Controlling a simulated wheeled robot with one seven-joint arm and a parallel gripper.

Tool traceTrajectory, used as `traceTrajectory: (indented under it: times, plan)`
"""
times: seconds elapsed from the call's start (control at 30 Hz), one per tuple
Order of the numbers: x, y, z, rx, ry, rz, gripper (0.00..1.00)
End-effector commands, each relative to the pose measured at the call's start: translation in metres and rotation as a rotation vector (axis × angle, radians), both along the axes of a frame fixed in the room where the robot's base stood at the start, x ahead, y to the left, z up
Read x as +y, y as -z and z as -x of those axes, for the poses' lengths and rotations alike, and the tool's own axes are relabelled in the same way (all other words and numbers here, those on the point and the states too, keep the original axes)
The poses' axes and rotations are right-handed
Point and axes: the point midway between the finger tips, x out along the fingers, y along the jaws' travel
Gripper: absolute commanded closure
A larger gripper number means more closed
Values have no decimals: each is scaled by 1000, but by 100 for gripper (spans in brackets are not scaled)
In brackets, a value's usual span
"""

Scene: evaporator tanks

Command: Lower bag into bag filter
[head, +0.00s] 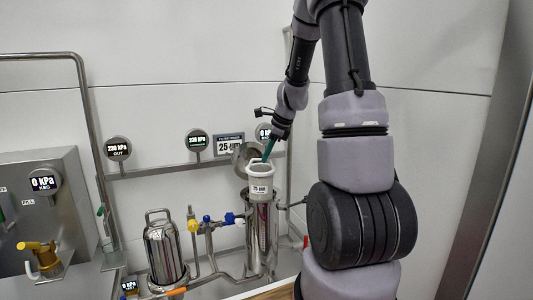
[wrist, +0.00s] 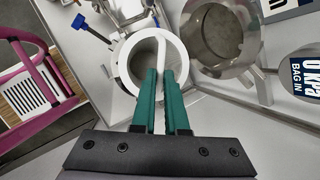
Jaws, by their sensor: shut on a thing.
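The bag (head: 260,180) is a white cylinder with a wide white rim and a small label reading 25 µm. In the head view it stands upright at the mouth of the steel bag filter housing (head: 262,235), its lower part hidden by the housing or just behind its edge. The round steel lid (head: 246,155) is open behind the bag.
A second steel vessel (head: 163,250) with a handle stands to the left. Blue and yellow valves (head: 207,222) sit on pipes between the two. Gauges and a 25 µm sign (head: 229,145) hang on a rail behind. A pink-framed object (wrist: 35,70) shows at left in the wrist view.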

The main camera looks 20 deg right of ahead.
Motion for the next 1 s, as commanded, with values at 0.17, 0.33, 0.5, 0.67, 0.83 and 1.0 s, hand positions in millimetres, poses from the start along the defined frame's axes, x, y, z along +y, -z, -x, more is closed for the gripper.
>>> traceTrajectory:
  times: [0.17,0.33,0.5,0.67,0.83,1.0]
  plan:
    - [0,5,0,1,0,0,100]
    - [0,9,0,0,0,0,100]
    - [0,9,0,0,0,0,100]
    - [0,9,0,0,0,0,100]
    - [0,9,0,0,-1,1,100]
    - [0,9,0,0,0,1,100]
